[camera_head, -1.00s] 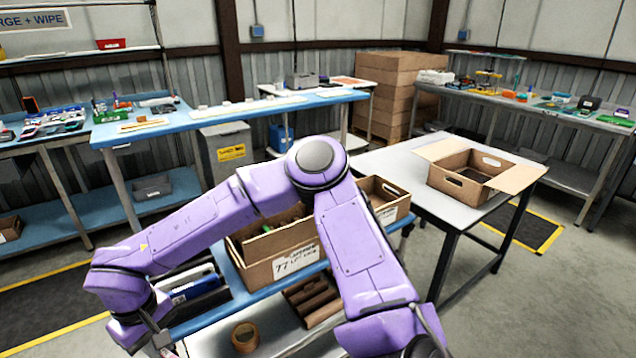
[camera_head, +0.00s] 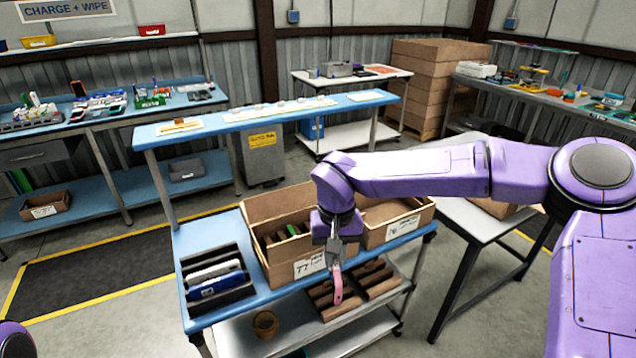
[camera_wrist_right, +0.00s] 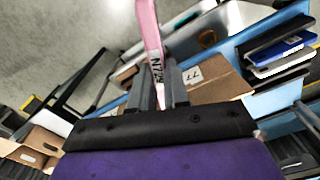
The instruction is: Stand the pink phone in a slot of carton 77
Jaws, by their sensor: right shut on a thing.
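The pink phone (camera_head: 337,285) hangs from my right gripper (camera_head: 337,250), which is shut on it. In the head view it is in front of carton 77's (camera_head: 290,270) right front side. In the right wrist view the phone (camera_wrist_right: 151,35) stands out from between the fingers (camera_wrist_right: 160,90), with a label near the grip. Carton 77 is open at the top, with brown slot dividers and a green item inside. Its label (camera_wrist_right: 194,76) also shows in the right wrist view. My arm hides part of its right side. My left gripper is not in view.
A second carton (camera_head: 400,222) stands right of carton 77 on the blue cart top. A dark rack (camera_head: 215,285) with blue and white devices is on the left. Brown dividers (camera_head: 360,285) and a tape roll (camera_head: 265,323) lie on the lower shelf.

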